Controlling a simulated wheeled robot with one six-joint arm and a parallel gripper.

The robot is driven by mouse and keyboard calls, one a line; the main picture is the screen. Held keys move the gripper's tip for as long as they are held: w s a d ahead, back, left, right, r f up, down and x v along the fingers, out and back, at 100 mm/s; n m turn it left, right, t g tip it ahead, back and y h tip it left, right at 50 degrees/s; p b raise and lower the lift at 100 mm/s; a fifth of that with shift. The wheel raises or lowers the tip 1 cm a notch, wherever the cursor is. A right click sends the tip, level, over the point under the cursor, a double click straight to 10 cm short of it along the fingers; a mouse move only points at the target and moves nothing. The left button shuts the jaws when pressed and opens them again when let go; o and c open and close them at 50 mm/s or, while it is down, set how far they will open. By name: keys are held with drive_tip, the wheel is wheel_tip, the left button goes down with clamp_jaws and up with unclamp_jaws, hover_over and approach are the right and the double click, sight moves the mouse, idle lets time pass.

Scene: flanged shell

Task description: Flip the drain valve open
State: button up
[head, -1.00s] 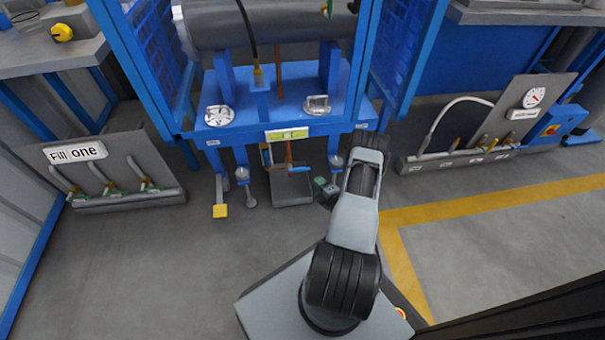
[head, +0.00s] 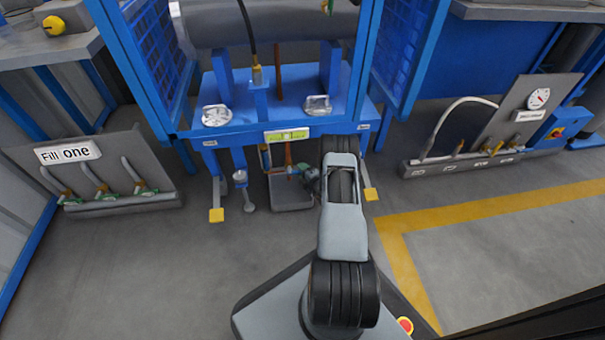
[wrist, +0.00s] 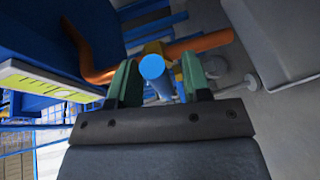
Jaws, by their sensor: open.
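The drain valve shows in the wrist view as a brass-yellow body (wrist: 156,48) on a copper pipe (wrist: 205,43), with a blue lever (wrist: 153,68). The round end of the lever points toward the camera. My gripper (wrist: 160,72) is open, with one green finger on each side of the lever in the picture. I cannot tell whether either finger touches it. In the head view my gripper (head: 311,174) is low in front of the blue stand, and my arm hides part of it. The copper pipe (head: 288,152) comes down beside it; the lever is mostly hidden.
A grey tray (head: 292,199) sits on the floor below the pipe. The blue stand (head: 260,118) carries a green-yellow label (head: 287,135), with legs on both sides. The "Fill one" panel (head: 90,172) stands left and a gauge panel (head: 500,130) right. The floor in front is clear.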

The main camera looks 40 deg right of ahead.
drive_tip(key=shift+c, duration=0.4)
clamp_jaws()
